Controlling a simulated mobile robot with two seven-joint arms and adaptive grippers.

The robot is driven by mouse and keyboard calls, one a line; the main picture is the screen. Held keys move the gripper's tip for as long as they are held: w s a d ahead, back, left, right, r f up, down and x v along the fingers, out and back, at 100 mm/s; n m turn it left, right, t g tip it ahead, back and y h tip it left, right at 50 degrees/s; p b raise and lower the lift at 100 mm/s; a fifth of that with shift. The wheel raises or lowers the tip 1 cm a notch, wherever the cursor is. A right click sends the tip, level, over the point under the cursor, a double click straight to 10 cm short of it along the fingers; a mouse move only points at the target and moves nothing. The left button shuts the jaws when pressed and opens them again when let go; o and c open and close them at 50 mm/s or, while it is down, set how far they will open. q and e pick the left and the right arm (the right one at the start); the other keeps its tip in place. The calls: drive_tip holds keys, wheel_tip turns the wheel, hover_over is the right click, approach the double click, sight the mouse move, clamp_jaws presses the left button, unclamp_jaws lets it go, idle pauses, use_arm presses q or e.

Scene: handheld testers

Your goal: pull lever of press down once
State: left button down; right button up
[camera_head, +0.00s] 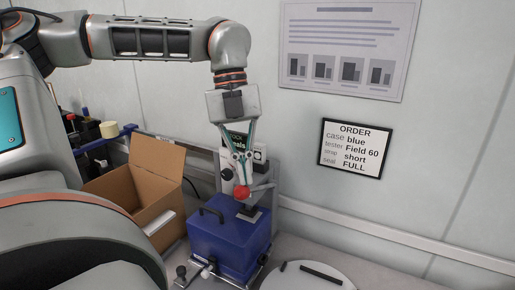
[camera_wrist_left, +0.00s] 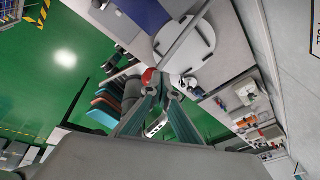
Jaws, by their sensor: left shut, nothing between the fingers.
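The press (camera_head: 262,180) stands against the wall, a grey upright with a dark block low on its front. Its lever ends in a red knob (camera_head: 241,192), which also shows in the left wrist view (camera_wrist_left: 148,76). My left gripper (camera_head: 242,182) points down, shut and empty, with its fingertips right at the knob's top. I cannot tell whether they touch it. A blue case (camera_head: 222,246) with a dark handle sits beneath the press. It partly shows in the left wrist view (camera_wrist_left: 146,12). My right gripper is not in view.
An open cardboard box (camera_head: 133,190) stands left of the blue case. A round white plate (camera_head: 305,281) with dark bars lies in front at right. A framed order sign (camera_head: 354,148) and a poster (camera_head: 348,45) hang on the wall. Bench right of the press is clear.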

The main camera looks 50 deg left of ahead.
use_arm(q)
drive_tip(key=shift+w+a+r+p, duration=0.3)
drive_tip(key=shift+w+r, duration=0.45)
drive_tip(key=shift+w, duration=0.15)
drive_tip(key=shift+w+a+r+p, duration=0.2)
drive_tip(key=shift+w+a+r, duration=0.1)
drive_tip(key=shift+w+r, duration=0.5)
drive_tip(key=shift+w+a+r+p, duration=0.2)
drive_tip(key=shift+w+r+p, duration=0.25)
drive_tip(key=shift+w, duration=0.25)
drive_tip(key=shift+w+a+r+p, duration=0.2)
drive_tip(key=shift+w+r+p, duration=0.2)
drive_tip(key=shift+w+r, duration=0.2)
drive_tip(key=shift+w+a+r+p, duration=0.2)
drive_tip(key=shift+w+r+p, duration=0.25)
drive_tip(key=shift+w, duration=0.3)
drive_tip(key=shift+r, duration=0.1)
drive_tip(key=w+r+p, duration=0.1)
drive_tip(key=w+p, duration=0.1)
drive_tip(key=w+a+r+p, duration=0.1)
drive_tip(key=r+p, duration=0.1)
drive_tip(key=shift+w+a, duration=0.1)
drive_tip(key=shift+w, duration=0.3)
